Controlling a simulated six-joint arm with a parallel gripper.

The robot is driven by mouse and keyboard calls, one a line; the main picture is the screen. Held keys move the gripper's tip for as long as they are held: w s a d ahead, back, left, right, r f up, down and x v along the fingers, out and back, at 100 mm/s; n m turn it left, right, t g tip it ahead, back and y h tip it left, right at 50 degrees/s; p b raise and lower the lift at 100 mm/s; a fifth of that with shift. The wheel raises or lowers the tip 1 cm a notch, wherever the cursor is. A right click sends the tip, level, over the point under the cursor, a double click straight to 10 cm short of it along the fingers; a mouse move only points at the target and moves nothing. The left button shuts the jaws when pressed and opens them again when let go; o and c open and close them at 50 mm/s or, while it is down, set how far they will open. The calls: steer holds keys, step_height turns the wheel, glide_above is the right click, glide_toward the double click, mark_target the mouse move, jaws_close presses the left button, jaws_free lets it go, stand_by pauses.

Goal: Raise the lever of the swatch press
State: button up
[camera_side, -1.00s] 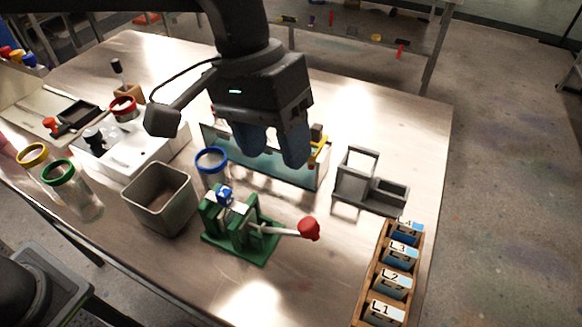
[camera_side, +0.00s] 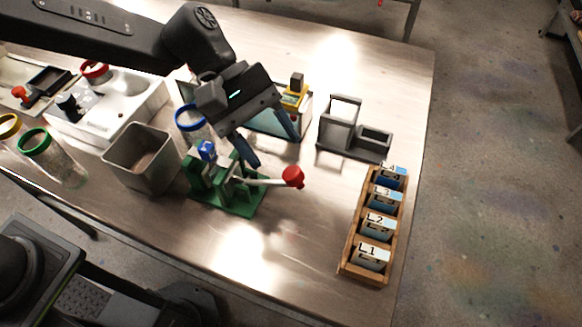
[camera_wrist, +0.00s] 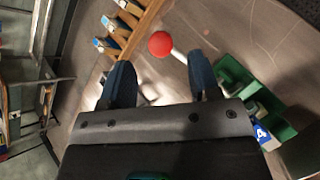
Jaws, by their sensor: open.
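The green swatch press (camera_side: 228,190) stands on the table at centre. Its pale lever (camera_side: 262,182) sticks out to the right, close to level, and ends in a red knob (camera_side: 292,177). In the wrist view the red knob (camera_wrist: 160,44) lies beyond and between my fingers, and the green press (camera_wrist: 245,90) is at the right. My gripper (camera_side: 275,147) is open and empty, with blue fingers pointing down, above and behind the lever. It also shows in the wrist view (camera_wrist: 160,85). I see no contact with the lever or knob.
A grey bin (camera_side: 142,160) and a blue-rimmed jar (camera_side: 190,120) stand close left of the press. A wooden rack of labelled blocks (camera_side: 352,262) is at the right, a grey stand (camera_side: 340,135) behind. The table in front of the press is clear.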

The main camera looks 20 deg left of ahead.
mark_target(290, 171)
steer(key=shift+x, duration=2.8)
steer(key=shift+c, duration=0.3)
steer(key=shift+r, duration=0.1)
jaws_close()
